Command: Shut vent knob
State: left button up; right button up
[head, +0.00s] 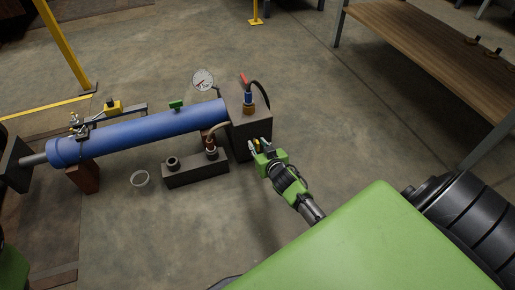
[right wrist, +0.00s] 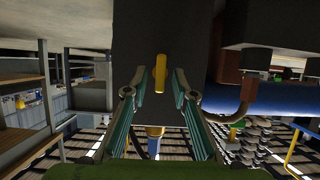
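The vent knob looks to be the small yellow handle (right wrist: 160,72) on the face of the dark block (right wrist: 155,30) in the right wrist view. The block (head: 240,133) stands at the right end of the blue cylinder in the head view. My right gripper (head: 258,146) is at the block's near right side. In the right wrist view its two fingers (right wrist: 160,88) are apart, one on each side of the yellow handle, with gaps showing. The handle is mostly hidden by the gripper in the head view. My left gripper is not in view.
The blue cylinder (head: 140,132) lies to the left, with a pressure gauge (head: 204,79) behind it. A red-handled valve (head: 245,80) with a black hose tops the block. A low dark block (head: 195,168) sits in front. A wooden bench (head: 440,50) stands at right.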

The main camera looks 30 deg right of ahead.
jog(key=shift+w+d+f, duration=0.1)
jog(key=shift+w, duration=0.2)
grip_shut()
